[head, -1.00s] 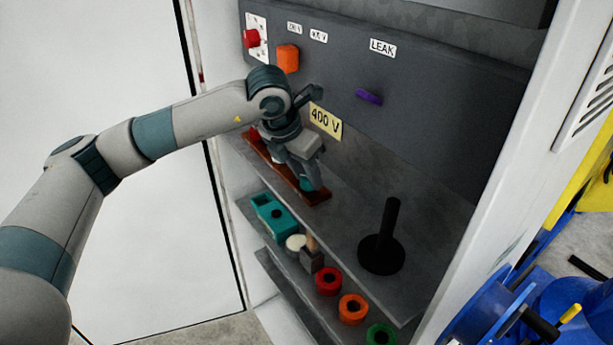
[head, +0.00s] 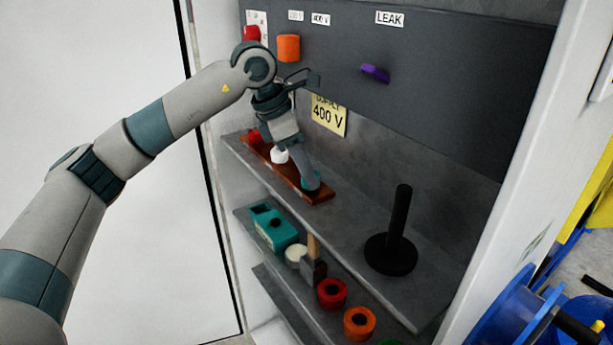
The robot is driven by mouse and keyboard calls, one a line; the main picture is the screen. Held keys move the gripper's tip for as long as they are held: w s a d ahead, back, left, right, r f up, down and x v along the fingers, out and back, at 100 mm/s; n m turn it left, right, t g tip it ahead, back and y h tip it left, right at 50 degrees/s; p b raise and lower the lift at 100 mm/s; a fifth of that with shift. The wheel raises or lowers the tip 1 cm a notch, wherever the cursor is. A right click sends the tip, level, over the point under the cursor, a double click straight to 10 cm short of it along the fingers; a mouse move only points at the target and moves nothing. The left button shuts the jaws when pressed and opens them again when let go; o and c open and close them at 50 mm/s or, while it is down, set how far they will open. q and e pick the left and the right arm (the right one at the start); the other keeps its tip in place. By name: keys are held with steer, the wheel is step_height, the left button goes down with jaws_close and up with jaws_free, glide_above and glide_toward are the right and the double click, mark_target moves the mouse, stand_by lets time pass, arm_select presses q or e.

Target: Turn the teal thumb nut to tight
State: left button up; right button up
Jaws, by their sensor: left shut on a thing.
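The teal thumb nut (head: 311,181) is at the front right end of a brown wooden board (head: 322,195) on the upper shelf. Only part of it shows below my fingers. My left gripper (head: 308,178) reaches down from above and is shut on the nut. A white nut (head: 280,156) and a red nut (head: 253,136) sit further back on the same board. Whether the teal nut has turned cannot be told. My right gripper is out of view.
A black post on a round base (head: 392,250) stands on the shelf to the right. A teal box (head: 273,228), a hammer (head: 313,265) and rolls, one red (head: 332,293), are lower down. The panel behind carries an orange knob (head: 288,48) and a purple handle (head: 375,73).

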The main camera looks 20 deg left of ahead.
arm_select(q)
steer(key=shift+r, duration=0.1)
stand_by(0.3)
steer(key=o, duration=1)
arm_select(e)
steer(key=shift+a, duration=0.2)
arm_select(q)
steer(key=shift+o, duration=0.2)
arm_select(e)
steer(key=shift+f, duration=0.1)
arm_select(q)
steer(key=shift+b+v, duration=0.4)
steer(key=shift+v, duration=0.35)
steer(key=v, duration=0.2)
steer(key=shift+a+r+b, duration=0.15)
steer(key=shift+r+b, duration=0.1)
steer(key=shift+b, duration=0.15)
steer(key=b+v, duration=0.2)
steer(key=v, duration=1.1)
steer(key=shift+r+b, duration=0.15)
steer(key=shift+b, duration=0.15)
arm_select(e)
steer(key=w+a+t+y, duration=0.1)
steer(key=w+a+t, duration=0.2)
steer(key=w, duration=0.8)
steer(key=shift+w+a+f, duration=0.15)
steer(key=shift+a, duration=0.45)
